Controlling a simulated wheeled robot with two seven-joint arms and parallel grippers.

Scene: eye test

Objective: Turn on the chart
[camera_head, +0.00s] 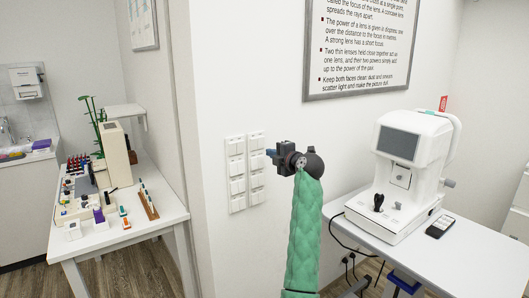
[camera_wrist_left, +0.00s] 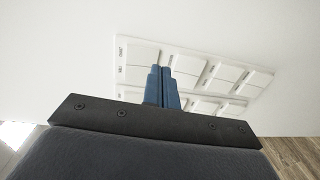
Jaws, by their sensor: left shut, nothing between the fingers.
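Two white switch plates, a left one (camera_head: 236,173) and a right one (camera_head: 256,168), sit side by side on the white wall, each with several rockers. My left gripper (camera_head: 270,153) is just right of the right plate in the head view, with its blue fingertips pointing at it. In the left wrist view the blue fingers (camera_wrist_left: 161,72) are shut and empty, and they overlap the switch plates (camera_wrist_left: 140,53) behind them. Whether they touch a rocker I cannot tell. A framed board of printed text (camera_head: 362,50) hangs above right. My right gripper is not in view.
A white eye-test machine (camera_head: 410,150) and a black remote (camera_head: 440,226) are on the right table (camera_head: 470,262). Cables hang below it. The left table (camera_head: 160,222) holds bottles, small boxes and a wooden rack. A smaller frame (camera_head: 143,24) hangs at upper left.

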